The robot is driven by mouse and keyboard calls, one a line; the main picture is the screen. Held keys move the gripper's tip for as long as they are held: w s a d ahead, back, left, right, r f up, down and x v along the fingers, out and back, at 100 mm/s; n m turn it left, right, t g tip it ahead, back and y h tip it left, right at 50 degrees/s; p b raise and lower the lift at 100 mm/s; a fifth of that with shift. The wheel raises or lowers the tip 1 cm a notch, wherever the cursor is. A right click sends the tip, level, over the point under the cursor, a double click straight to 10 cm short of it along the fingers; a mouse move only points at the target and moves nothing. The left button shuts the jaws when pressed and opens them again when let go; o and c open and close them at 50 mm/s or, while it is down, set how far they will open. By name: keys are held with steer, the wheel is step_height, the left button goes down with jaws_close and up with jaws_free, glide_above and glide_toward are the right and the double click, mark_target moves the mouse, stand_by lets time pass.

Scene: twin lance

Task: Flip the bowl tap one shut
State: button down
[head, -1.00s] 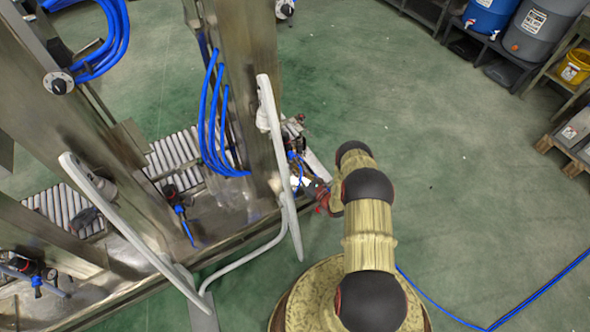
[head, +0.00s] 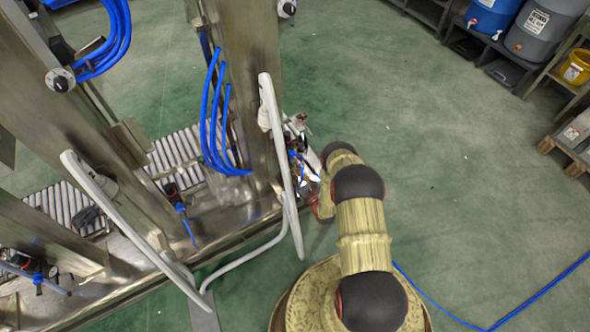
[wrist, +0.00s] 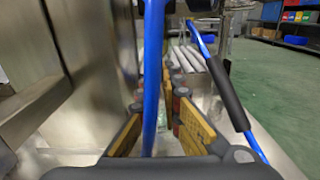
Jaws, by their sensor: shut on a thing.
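In the wrist view my gripper (wrist: 158,108) has its yellow-padded fingers on either side of an upright blue bar (wrist: 152,65), and it is shut on it. The bar runs from the top edge down between the fingers. I cannot tell whether it is the handle of bowl tap one. In the head view a small cluster of blue and dark fittings (head: 299,152) sits at the right end of the steel machine, beside my wrist. My arm hides most of my gripper there. Dark and red fittings show behind the fingers in the wrist view.
A second blue bar with a black sleeve (wrist: 228,92) slants close to the right finger. A steel post (wrist: 90,60) stands close on the left. A white tubular rail (head: 297,225) rises near my arm. Green floor (head: 450,180) is open to the right.

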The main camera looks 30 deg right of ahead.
steer(key=c, duration=2)
jaws_free()
steer(key=s, duration=1.2)
steer(key=shift+d, duration=0.1)
